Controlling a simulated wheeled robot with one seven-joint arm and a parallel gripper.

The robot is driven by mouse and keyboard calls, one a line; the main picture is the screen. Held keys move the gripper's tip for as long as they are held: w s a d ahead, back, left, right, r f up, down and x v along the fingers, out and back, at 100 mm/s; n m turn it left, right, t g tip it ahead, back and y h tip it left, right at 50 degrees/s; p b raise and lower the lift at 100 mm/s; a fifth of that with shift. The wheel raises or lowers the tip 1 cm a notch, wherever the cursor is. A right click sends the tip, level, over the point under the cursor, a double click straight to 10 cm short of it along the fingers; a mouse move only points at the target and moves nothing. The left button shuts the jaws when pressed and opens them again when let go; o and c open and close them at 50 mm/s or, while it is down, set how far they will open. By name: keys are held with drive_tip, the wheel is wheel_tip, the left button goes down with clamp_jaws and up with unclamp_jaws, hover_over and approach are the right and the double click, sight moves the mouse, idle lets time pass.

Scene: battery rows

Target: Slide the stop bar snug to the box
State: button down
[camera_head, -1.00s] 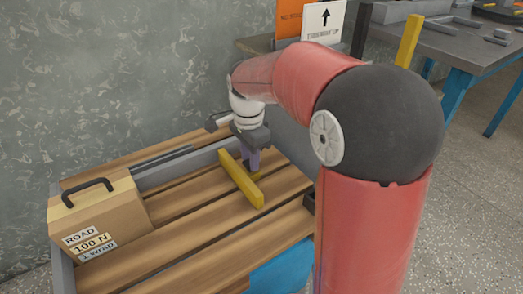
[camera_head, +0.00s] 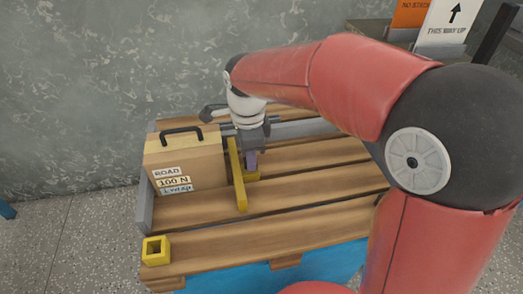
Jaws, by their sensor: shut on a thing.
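The cardboard box (camera_head: 190,158) with a black handle and ROAD / 100 N / 1 wrap labels stands at the left end of the slatted wooden deck. The yellow stop bar (camera_head: 238,185) lies just right of the box, running front to back. Its far part is very close to the box's right side; I cannot tell whether they touch. My gripper (camera_head: 251,163) points down at the bar's right side, shut on the stop bar by a part near a small yellow piece. The fingers partly hide the grip.
A grey rail (camera_head: 298,128) runs along the back of the deck (camera_head: 310,190). A hollow yellow block (camera_head: 156,250) sits at the front left corner. A grey end wall (camera_head: 145,205) borders the box's left. My arm covers the right side.

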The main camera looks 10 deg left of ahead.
drive_tip(key=shift+a, duration=0.1)
drive_tip(key=c, duration=1.1)
unclamp_jaws()
wheel_tip(320, 180, up, 8)
drive_tip(key=shift+f+p, duration=0.25)
drive_tip(key=shift+p, duration=0.4)
drive_tip(key=shift+r, duration=0.15)
drive_tip(key=s+d+n+t+p, duration=0.1)
drive_tip(key=s+d+n+t, duration=0.1)
drive_tip(key=s+d+n, duration=0.2)
drive_tip(key=s+d+r+n+t, duration=0.1)
drive_tip(key=s+d+n, duration=0.4)
drive_tip(key=d, duration=0.6)
drive_tip(key=s+d+n+t+p, duration=0.1)
drive_tip(key=s+d+n+t, duration=0.1)
drive_tip(key=s+d+n, duration=0.3)
drive_tip(key=shift+s+d+r+t+p, duration=0.15)
drive_tip(key=shift+d, duration=0.7)
drive_tip(key=shift+s+d+r+t+p, duration=0.1)
drive_tip(key=shift+d+t+p, duration=0.05)
drive_tip(key=shift+d, duration=0.65)
